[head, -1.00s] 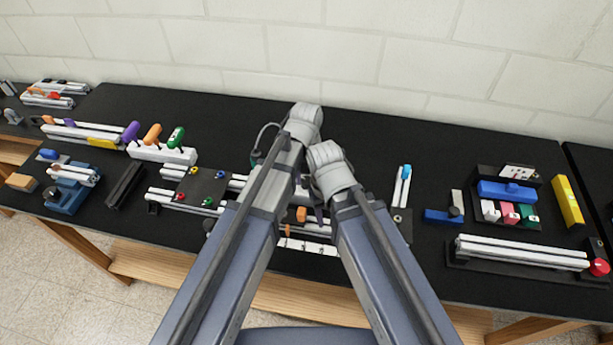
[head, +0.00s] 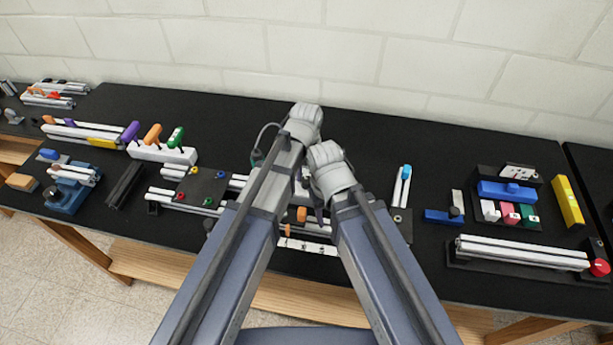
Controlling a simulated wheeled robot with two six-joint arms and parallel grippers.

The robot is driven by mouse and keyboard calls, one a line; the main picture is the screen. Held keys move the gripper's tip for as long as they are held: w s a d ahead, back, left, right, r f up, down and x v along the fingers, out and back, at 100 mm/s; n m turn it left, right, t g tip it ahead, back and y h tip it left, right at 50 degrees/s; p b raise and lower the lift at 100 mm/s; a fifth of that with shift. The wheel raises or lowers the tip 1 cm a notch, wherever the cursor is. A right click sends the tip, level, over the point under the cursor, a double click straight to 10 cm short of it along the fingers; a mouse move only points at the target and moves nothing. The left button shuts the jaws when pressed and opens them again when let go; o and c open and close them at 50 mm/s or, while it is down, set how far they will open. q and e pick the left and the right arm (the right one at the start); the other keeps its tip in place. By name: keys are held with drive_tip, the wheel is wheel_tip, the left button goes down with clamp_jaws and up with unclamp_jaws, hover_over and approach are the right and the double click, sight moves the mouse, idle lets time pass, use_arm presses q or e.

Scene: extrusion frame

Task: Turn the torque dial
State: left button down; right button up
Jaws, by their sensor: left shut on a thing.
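My two forearms reach over the middle of the bench, their grey wrists close together. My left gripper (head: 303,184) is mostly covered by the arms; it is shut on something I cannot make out. My right gripper is hidden below its wrist. I cannot pick out the torque dial for sure. A small orange part (head: 302,214) shows between the forearms, above a white strip (head: 308,246). A dark tool end (head: 257,158) with a looped cable shows just left of the left wrist.
A dark plate with coloured knobs (head: 202,187) and a white rack with coloured handles (head: 162,153) stand on the left. A blue clamp (head: 507,191), aluminium rails (head: 522,252) and a yellow block (head: 567,201) are on the right. The bench's back strip is clear.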

sight(306, 180)
idle(0.4)
use_arm(q)
drive_tip(key=shift+c, duration=2.3)
unclamp_jaws()
wheel_tip(306, 180, up, 8)
drive_tip(key=p, duration=0.8)
drive_tip(key=shift+f, duration=0.1)
use_arm(e)
wheel_tip(306, 180, up, 8)
drive_tip(key=shift+f, duration=0.15)
